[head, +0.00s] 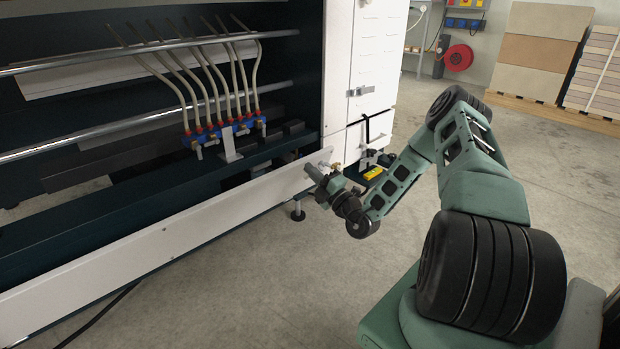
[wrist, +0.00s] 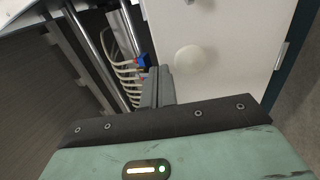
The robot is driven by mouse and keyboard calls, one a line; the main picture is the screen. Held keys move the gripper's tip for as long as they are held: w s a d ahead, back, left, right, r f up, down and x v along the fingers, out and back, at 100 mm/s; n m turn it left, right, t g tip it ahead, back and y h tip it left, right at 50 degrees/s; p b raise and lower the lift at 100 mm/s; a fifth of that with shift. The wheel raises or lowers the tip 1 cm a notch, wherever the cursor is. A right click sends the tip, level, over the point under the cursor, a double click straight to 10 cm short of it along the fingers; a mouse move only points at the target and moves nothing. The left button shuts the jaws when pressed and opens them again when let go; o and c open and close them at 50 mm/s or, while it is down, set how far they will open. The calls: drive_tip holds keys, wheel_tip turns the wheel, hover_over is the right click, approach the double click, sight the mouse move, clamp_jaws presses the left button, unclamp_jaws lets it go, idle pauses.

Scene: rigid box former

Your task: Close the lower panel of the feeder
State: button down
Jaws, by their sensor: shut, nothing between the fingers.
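The feeder's lower panel (head: 150,248) is a long white strip running along the bottom front of the machine in the head view. Its right end lies close to my gripper (head: 316,170). The dark interior above and behind the strip is exposed. My gripper is shut and empty, beside the white cabinet's lower corner. In the wrist view, its fingers (wrist: 158,86) are together near a white panel (wrist: 235,45) with a pale round knob (wrist: 188,58). I cannot tell whether the fingers touch the panel, or whether this is the lower panel.
A blue valve block (head: 225,131) with several pale hoses sits inside the machine, below metal rods (head: 150,48). A white cabinet (head: 365,70) stands at the right of the opening. A yellow item (head: 372,173) is beside its base. Concrete floor (head: 290,285) is clear in front.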

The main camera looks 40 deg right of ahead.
drive_tip(key=shift+w+r, duration=0.2)
drive_tip(key=shift+w, duration=0.3)
drive_tip(key=shift+r, duration=0.15)
drive_tip(key=w+r+g+p, duration=0.1)
drive_tip(key=p, duration=0.3)
drive_tip(key=w+p, duration=0.1)
drive_tip(key=p, duration=0.2)
drive_tip(key=shift+w+r+g+p, duration=0.25)
drive_tip(key=shift+r+g+p, duration=0.15)
drive_tip(key=w+p, duration=0.1)
drive_tip(key=g+p, duration=0.1)
drive_tip(key=p, duration=0.1)
drive_tip(key=shift+w+r, duration=0.2)
drive_tip(key=shift+w, duration=0.15)
drive_tip(key=shift+w+f+p, duration=0.1)
drive_tip(key=shift+w+p, duration=0.65)
drive_tip(key=shift+w, duration=0.1)
